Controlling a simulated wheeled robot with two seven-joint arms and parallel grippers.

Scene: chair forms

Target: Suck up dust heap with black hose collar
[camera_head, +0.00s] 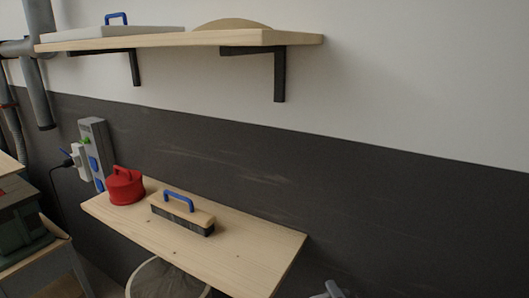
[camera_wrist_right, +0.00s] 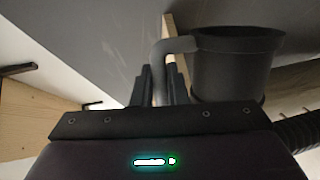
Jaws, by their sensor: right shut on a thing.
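The black hose collar (camera_wrist_right: 232,68) shows in the right wrist view, a dark cup shape with a grey bent handle (camera_wrist_right: 178,45). My right gripper (camera_wrist_right: 160,82) is shut on that handle. A ribbed black hose (camera_wrist_right: 298,132) shows at the right edge of that view. In the head view only a small grey part at the bottom edge shows of my right gripper (camera_head: 332,289); the collar is not discernible there. I cannot identify a dust heap for sure; a low tan mound (camera_head: 232,23) lies on the upper shelf. My left gripper is not in view.
The upper wooden shelf (camera_head: 175,39) also bears a pale slab with a blue handle (camera_head: 116,19). The lower wooden board (camera_head: 250,243) bears a red lidded pot (camera_head: 125,187) and a brush (camera_head: 182,210). A socket box (camera_head: 95,145) is on the wall.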

